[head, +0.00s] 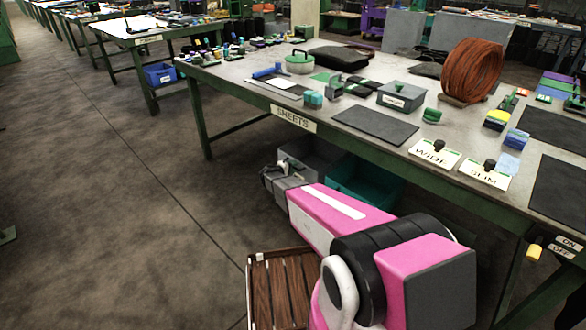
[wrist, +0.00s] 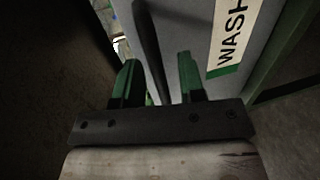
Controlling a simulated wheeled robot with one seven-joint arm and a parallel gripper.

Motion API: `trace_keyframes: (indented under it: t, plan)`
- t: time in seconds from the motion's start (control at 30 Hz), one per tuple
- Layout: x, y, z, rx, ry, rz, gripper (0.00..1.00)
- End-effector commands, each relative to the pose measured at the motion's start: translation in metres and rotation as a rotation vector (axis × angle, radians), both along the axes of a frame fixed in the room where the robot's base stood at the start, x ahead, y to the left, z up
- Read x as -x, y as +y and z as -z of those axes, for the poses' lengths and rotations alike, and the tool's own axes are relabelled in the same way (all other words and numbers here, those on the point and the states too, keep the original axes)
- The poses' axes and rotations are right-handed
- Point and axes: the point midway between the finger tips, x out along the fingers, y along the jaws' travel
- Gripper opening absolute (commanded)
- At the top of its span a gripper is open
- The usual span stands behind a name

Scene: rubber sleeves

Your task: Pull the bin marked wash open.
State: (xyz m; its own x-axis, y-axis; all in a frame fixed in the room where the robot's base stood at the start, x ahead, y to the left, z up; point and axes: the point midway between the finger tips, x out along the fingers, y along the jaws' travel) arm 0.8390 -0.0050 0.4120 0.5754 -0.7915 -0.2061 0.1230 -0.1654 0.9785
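The grey bin (head: 318,153) is under the near table, beside the end of my arm in the head view. In the wrist view its grey front (wrist: 188,30) fills the upper middle, with a white label (wrist: 232,32) reading WASH. A dark bar (wrist: 150,45), which looks like the bin's handle, runs down between my fingers. My gripper (wrist: 158,60) is open, its two green fingers on either side of the bar with a gap on the right. Whether the left finger touches the bar is unclear. In the head view my gripper's fingertips are hard to make out.
A teal bin (head: 372,184) stands right of the grey one under the table (head: 237,92). A green post (wrist: 285,50) stands right of the grey bin.

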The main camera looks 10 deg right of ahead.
Motion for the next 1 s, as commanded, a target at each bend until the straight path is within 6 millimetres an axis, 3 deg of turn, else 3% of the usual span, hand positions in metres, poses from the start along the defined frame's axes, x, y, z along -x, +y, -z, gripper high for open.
trace_keyframes:
  t: [0.33,0.43,0.47,0.77,1.0]
  plan:
    - [-0.002,-0.003,0.001,0.000,0.000,0.000,0.37]
    - [-0.002,-0.003,0.001,0.000,0.000,0.000,0.04]
    - [-0.002,-0.003,0.001,0.000,0.000,0.000,0.00]
    - [0.003,0.004,0.000,0.000,0.000,-0.001,0.00]
    - [0.031,0.041,-0.001,0.000,0.000,-0.003,0.00]
